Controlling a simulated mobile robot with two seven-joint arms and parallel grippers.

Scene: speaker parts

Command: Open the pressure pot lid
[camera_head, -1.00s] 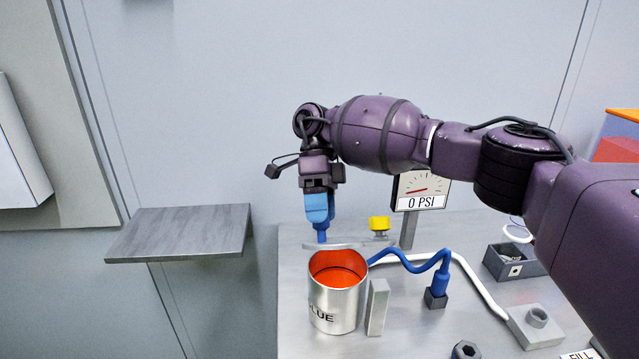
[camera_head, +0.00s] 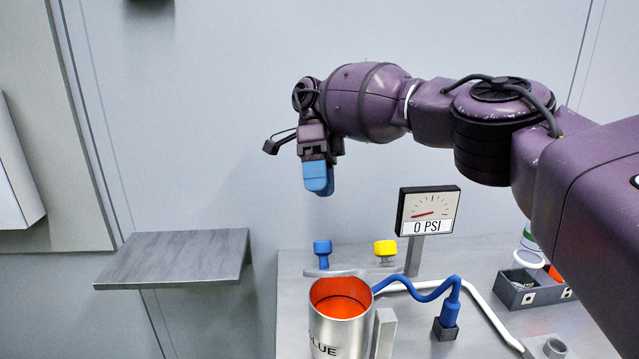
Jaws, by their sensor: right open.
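The pressure pot (camera_head: 338,325) is a silver can with "LUE" lettering visible, low in the view. Its top is open and shows an orange-red inside. A thin grey piece, which looks like the lid (camera_head: 336,273), lies just behind the pot's rim; how it joins the pot I cannot tell. A blue knob (camera_head: 322,252) stands at its left end and a yellow knob (camera_head: 386,250) near its right. My right gripper (camera_head: 319,192), with blue fingers, points down above the blue knob, open, empty and clear of it. My left gripper is not in view.
A gauge (camera_head: 429,212) reading 0 PSI stands behind the pot. A grey block (camera_head: 383,335) is beside it. A blue hose (camera_head: 420,293) runs right to a dark base. A small grey bin (camera_head: 530,290) is farther right. A bare grey shelf (camera_head: 175,257) is at left.

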